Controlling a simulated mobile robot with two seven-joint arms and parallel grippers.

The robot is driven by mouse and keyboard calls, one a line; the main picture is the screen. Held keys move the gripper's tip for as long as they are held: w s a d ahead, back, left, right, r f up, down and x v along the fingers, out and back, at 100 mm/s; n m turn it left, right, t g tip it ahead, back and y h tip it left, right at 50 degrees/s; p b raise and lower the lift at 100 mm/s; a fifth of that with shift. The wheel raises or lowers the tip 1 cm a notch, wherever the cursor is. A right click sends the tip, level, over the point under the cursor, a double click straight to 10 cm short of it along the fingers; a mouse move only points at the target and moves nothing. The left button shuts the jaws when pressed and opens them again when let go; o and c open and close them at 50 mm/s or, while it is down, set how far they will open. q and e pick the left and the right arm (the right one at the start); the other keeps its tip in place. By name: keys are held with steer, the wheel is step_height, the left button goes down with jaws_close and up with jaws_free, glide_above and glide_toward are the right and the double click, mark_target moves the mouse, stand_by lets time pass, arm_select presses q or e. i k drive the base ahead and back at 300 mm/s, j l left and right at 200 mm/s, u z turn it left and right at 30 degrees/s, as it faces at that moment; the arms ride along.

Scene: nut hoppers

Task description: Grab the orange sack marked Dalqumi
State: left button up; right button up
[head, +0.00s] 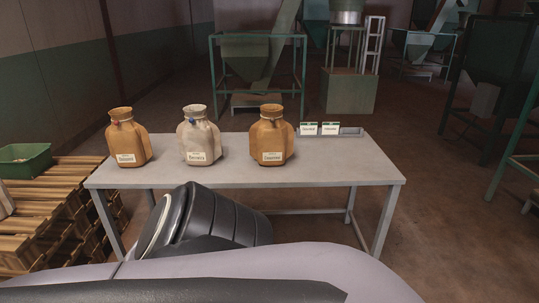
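Three tied sacks stand upright in a row on a grey table (330,180). An orange-brown sack (127,143) is at the left, a pale cream sack (203,136) is in the middle, and another orange-brown sack (270,140) is at the right. Each has a white label on its lower front. The label print is too small for me to read surely, so I cannot tell which orange sack is marked Dalqumi. Neither of my grippers is in view. A dark part of my arm shows in front of the table's near edge.
Two small cards (309,128) stand in a shallow grey tray (352,131) at the table's back right. Wooden pallets (45,215) with a green bin (24,158) are at the left. Hoppers on frames (256,55) stand behind. The table's right part is clear.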

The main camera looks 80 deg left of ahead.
mark_target(129, 143)
steer(key=u, duration=3.1)
